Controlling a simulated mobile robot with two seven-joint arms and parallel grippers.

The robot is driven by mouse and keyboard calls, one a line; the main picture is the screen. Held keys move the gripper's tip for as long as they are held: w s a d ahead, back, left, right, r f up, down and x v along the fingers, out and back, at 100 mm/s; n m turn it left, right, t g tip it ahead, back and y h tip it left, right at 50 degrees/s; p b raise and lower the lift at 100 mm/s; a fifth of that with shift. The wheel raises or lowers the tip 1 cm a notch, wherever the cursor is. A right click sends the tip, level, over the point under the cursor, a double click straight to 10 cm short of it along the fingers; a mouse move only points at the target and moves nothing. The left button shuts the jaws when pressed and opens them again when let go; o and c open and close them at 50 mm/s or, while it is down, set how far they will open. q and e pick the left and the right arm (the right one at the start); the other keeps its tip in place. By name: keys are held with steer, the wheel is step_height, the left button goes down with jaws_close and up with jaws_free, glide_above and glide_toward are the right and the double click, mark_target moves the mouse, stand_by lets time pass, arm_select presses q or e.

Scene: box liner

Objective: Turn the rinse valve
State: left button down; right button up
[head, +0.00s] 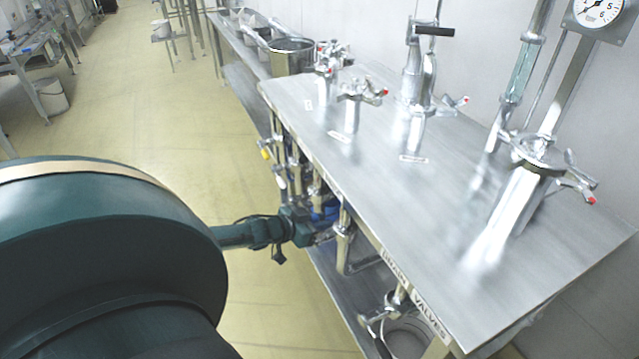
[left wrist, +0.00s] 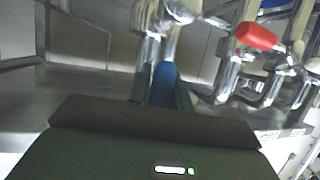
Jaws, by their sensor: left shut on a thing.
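A valve with a blue handle (head: 330,211) sits on the pipes under the front edge of the steel table. The blue handle also shows in the left wrist view (left wrist: 163,82), upright below a shiny pipe, between my fingers. No label naming the rinse valve can be read here. My left gripper (head: 318,229) reaches in from the left and is shut on the blue handle. Its fingers show on both sides of the handle in the left wrist view (left wrist: 164,92). The handle's lower end is hidden by the gripper body. My right gripper is not in view.
The steel table (head: 360,160) carries several metal fittings with red-tipped taps. Other valves hang beside the blue one, with a yellow handle (head: 265,153) and a red handle (left wrist: 257,36). A lower shelf (head: 335,290) runs beneath. The floor (head: 170,120) to the left is open.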

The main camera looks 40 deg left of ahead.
arm_select(q)
steer(key=shift+w+a, duration=0.1)
steer(key=shift+a, duration=0.05)
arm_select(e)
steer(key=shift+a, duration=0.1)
arm_select(q)
steer(key=c, duration=1.3)
jaws_free()
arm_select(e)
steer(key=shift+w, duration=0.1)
arm_select(q)
steer(key=p+v, duration=0.3)
steer(key=v, duration=1)
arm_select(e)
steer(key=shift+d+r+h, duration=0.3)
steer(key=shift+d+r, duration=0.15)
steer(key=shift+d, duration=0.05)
arm_select(q)
steer(key=shift+r, duration=0.1)
